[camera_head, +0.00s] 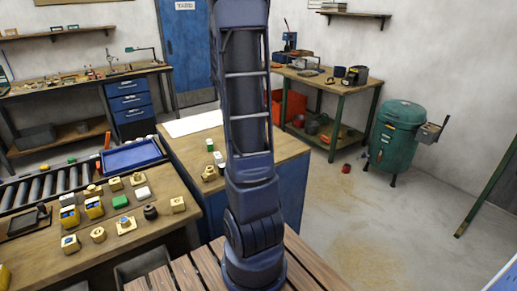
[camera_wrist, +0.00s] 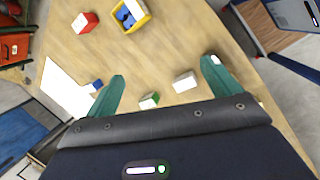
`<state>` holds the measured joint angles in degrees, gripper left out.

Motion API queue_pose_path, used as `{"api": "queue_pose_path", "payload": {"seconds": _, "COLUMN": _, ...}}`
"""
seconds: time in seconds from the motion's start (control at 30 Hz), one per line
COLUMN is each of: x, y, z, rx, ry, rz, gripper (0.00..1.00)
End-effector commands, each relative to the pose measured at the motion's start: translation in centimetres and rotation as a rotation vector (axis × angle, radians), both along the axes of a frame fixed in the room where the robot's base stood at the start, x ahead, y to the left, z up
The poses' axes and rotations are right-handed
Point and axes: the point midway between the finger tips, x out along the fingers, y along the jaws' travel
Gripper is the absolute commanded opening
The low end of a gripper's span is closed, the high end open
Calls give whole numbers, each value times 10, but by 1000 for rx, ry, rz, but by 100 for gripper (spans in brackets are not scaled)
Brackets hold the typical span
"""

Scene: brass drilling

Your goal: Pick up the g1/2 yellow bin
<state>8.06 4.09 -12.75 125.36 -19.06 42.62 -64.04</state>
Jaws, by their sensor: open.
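A yellow bin (camera_wrist: 146,20) holding blue pieces is at the top of the wrist view, on a wooden bench top (camera_wrist: 185,45). In the head view, two yellow bins with blue in them, one (camera_head: 69,216) and another (camera_head: 94,208), stand on the left wooden bench. No size label is readable, so I cannot tell which is the G1/2 bin. My gripper (camera_wrist: 163,70) is open and empty. Its teal fingers are apart above the bench top, and the yellow bin lies beyond the fingertips. My arm hides part of the middle bench in the head view.
Near the fingers are a white block (camera_wrist: 185,82), a green-and-white block (camera_wrist: 149,101) and a small blue block (camera_wrist: 95,86). A red-and-white block (camera_wrist: 85,22) lies left of the bin. A white sheet (camera_wrist: 62,88) covers one bench side. A blue tray (camera_head: 131,156) sits behind the left bench.

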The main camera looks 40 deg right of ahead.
Motion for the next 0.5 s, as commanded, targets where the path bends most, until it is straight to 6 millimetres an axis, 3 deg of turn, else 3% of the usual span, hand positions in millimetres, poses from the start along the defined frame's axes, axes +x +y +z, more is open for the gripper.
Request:
{"api": "queue_pose_path", "payload": {"seconds": 0.3, "x": 31, "y": -72, "z": -66, "rx": -76, "ry": 185, "rz": 239, "gripper": 89}}
{"api": "queue_pose_path", "payload": {"seconds": 0.5, "x": 38, "y": -97, "z": -91, "rx": -97, "ry": 255, "rz": 333, "gripper": 89}}
